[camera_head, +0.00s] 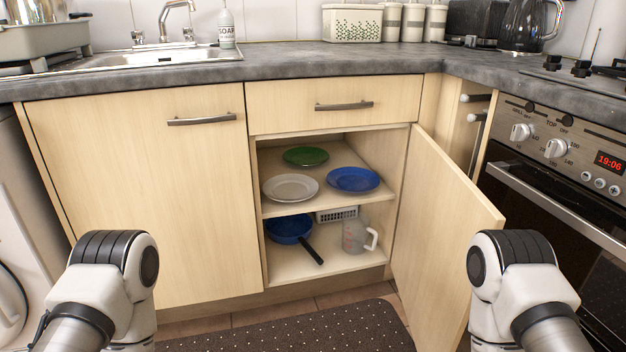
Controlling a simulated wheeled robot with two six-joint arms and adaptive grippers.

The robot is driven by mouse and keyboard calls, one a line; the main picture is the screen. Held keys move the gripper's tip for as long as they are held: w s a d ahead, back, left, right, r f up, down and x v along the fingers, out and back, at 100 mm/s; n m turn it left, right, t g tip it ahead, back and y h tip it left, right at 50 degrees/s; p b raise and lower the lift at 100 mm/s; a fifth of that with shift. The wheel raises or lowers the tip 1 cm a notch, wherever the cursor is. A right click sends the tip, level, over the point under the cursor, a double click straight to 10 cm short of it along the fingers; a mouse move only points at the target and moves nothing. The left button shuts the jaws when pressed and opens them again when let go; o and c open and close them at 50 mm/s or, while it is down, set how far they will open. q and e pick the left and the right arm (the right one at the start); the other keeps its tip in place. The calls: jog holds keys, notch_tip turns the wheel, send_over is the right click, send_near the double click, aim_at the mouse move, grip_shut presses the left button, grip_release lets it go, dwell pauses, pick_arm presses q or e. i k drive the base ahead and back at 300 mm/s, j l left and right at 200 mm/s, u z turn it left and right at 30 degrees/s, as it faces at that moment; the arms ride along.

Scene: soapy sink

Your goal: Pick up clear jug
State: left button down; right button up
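The clear jug (354,237) stands on the bottom shelf of the open cupboard (284,265), at the right side. It looks upright, is see-through, and has a pale handle on its right. A blue pan (289,229) with a dark handle sits to its left on the same shelf. Only links of my two arms show, at the lower left and lower right. Both grippers are out of view.
The cupboard door (444,230) stands open to the right, between the jug and the oven (560,190). The shelf above holds a white plate (290,188), a blue plate (353,179) and a green plate (306,156). A dark dotted mat (290,334) lies in front.

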aim_at(360, 237)
jog(key=z, duration=0.4)
jog(key=i+j+z, duration=0.15)
jog(key=z, duration=0.3)
jog(key=j+z, duration=0.4)
jog(key=i+j+z, duration=0.15)
jog(key=z, duration=0.3)
jog(key=j+z, duration=0.4)
jog(key=i+j+z, duration=0.1)
jog(key=j, duration=0.5)
jog(key=i+j, duration=0.1)
jog(key=j, duration=0.55)
jog(key=j+z, duration=0.15)
jog(key=j, duration=0.45)
jog(key=i, duration=0.1)
